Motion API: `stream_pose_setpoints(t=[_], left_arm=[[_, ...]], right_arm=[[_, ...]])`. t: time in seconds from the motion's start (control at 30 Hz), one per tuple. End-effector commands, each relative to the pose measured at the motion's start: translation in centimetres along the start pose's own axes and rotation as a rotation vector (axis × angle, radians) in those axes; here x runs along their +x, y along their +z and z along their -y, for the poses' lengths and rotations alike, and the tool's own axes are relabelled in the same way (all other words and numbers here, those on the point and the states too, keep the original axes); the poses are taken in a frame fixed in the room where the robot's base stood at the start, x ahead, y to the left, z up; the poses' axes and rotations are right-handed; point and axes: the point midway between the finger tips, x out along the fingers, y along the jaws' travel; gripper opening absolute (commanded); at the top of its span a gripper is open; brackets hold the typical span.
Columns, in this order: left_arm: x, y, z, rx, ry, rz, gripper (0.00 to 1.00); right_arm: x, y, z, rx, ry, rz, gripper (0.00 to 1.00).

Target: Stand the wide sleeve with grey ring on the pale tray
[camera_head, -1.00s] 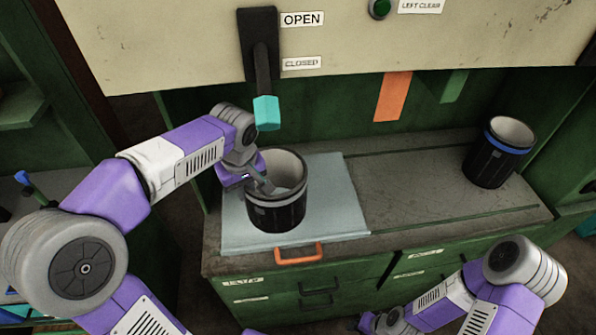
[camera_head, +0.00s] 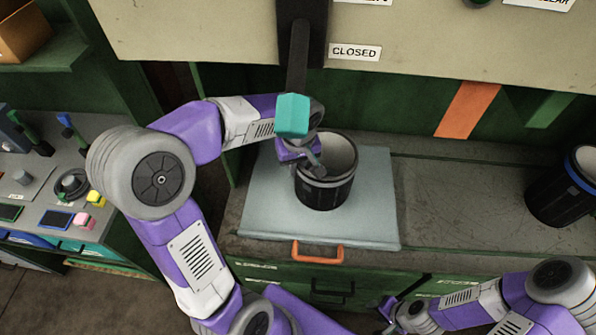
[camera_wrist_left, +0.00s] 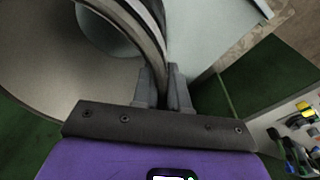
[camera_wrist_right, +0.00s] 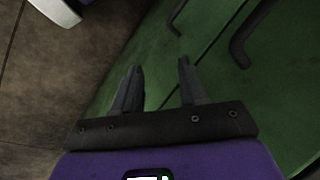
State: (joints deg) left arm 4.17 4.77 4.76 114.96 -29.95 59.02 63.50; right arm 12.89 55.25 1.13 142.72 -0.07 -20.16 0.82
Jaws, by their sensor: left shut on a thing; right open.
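The wide sleeve with grey ring (camera_head: 325,190) is a black, open-topped cylinder with a pale inside and a grey band near its rim. It is upright on the pale tray (camera_head: 370,225), seemingly touching it. My left gripper (camera_head: 317,166) is shut on the sleeve's wall at the rim. In the left wrist view the sleeve wall (camera_wrist_left: 150,30) runs between the fingers (camera_wrist_left: 163,85). My right gripper (camera_wrist_right: 158,75) is open and empty, low in front of the green drawers; in the head view its fingertips are hard to make out.
A lever with a teal handle (camera_head: 293,116) hangs above the tray, close to my left arm. An orange drawer handle (camera_head: 318,252) is at the front.

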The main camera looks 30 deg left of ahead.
Motion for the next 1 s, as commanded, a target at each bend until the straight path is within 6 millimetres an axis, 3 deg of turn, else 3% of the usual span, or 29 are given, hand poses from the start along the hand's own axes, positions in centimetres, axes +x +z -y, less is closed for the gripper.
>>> stream_pose_setpoints(t=[0.17,0.6,0.63,0.77,1.0], left_arm=[[2.1,0.2,-0.1,0.001,0.002,-0.001,0.00],[2.6,0.3,-0.1,0.001,0.004,-0.003,0.00],[2.6,0.3,0.0,0.001,0.000,0.000,0.18],[2.6,0.3,0.0,0.001,0.000,0.000,0.38],[2.6,0.3,0.0,0.001,0.000,0.000,0.39]], right_arm=[[0.6,0.0,-0.2,0.000,0.000,0.000,0.43],[1.0,-0.1,-0.4,0.000,0.000,0.000,0.43],[0.9,-0.1,-0.3,0.000,0.000,0.000,0.43],[0.8,-0.1,-0.3,0.000,0.000,0.000,0.43],[0.8,-0.1,-0.3,0.000,0.000,0.000,0.43]])
